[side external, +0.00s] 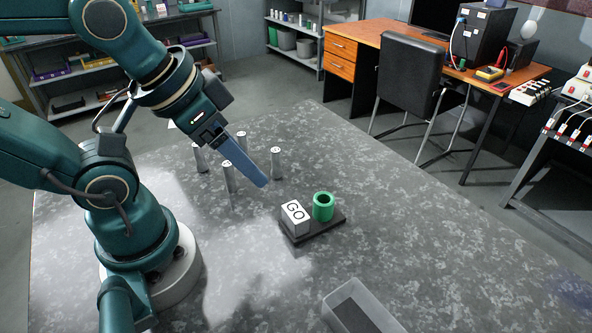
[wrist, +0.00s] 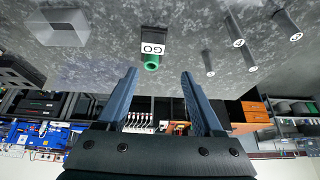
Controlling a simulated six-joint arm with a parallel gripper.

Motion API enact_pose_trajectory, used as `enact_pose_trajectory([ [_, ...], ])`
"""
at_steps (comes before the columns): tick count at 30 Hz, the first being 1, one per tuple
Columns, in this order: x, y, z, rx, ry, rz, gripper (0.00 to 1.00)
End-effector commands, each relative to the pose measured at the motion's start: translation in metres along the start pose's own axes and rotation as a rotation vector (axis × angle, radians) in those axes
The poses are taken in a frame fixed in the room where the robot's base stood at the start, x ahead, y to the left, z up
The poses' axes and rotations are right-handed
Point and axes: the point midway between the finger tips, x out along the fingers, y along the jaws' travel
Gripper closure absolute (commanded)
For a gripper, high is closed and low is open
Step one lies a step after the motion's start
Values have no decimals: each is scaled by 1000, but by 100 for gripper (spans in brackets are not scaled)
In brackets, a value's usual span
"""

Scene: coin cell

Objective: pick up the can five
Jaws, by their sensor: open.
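Several slim grey cans stand upright on the speckled table in the side view, such as a front can (side external: 229,178), a right can (side external: 276,164), a left can (side external: 199,158) and a back can (side external: 241,146). They also show upside down at the upper right of the wrist view, including a near can (wrist: 287,22). Their round top labels are too small to read surely, so I cannot tell which is can five. My gripper (side external: 262,182) is open and empty, tilted above the table by the right can. Its two fingers are apart in the wrist view (wrist: 159,74).
An open clear bin (side external: 385,322) sits at the table's front. The table right of the base is clear.

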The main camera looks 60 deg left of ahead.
Motion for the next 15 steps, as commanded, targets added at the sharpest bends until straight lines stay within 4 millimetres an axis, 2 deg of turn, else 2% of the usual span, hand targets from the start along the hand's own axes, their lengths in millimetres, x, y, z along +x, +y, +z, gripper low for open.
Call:
enact_pose_trajectory([
  [4,-7,-2,-20,136,30,-6,32],
  [8,-3,-10,-42,229,-4,-21,32],
  [15,25,-38,-78,339,-123,-33,32],
])
